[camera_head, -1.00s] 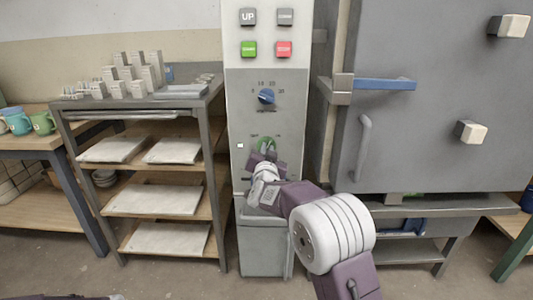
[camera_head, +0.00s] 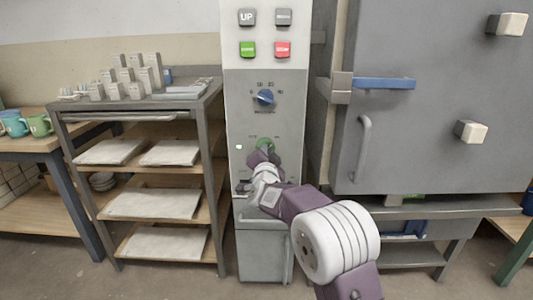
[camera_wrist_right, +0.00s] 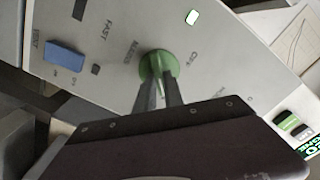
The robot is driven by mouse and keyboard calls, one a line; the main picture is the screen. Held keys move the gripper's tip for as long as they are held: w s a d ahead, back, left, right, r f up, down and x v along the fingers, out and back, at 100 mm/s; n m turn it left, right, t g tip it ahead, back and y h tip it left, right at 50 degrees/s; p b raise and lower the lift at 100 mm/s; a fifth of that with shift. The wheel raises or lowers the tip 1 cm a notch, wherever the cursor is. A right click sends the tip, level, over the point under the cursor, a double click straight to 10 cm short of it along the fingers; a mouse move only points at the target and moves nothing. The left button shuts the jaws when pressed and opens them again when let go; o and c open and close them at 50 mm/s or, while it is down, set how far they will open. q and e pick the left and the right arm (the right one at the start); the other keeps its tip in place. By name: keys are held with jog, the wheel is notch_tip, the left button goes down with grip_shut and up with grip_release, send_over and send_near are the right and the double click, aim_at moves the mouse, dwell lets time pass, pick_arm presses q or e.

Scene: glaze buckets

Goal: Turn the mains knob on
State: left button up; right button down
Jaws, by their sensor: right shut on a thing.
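The mains knob (camera_head: 265,144) is green and sits low on the front of the grey control panel (camera_head: 240,110). In the right wrist view the knob (camera_wrist_right: 160,63) stands between my right gripper's fingers, near printed words that seem to read MAINS and OFF. My right gripper (camera_head: 262,152) is shut on the knob; the fingers also show in the right wrist view (camera_wrist_right: 158,90). The gripper hides part of the knob in the head view. My left gripper is out of view.
A blue dial (camera_head: 265,97) and several push buttons (camera_head: 248,49) are above the knob. A blue rocker-like part (camera_wrist_right: 65,56) is on the panel. A shelf rack (camera_head: 214,150) stands left, and a grey kiln-like door (camera_head: 420,130) stands close on the right.

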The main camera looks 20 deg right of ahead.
jog(key=shift+f, duration=0.1)
jog(key=c, duration=1.4)
grip_release()
jog(key=shift+c, duration=0.2)
jog(key=p+v, duration=0.2)
jog(key=v, duration=0.7)
jog(key=shift+p, duration=0.3)
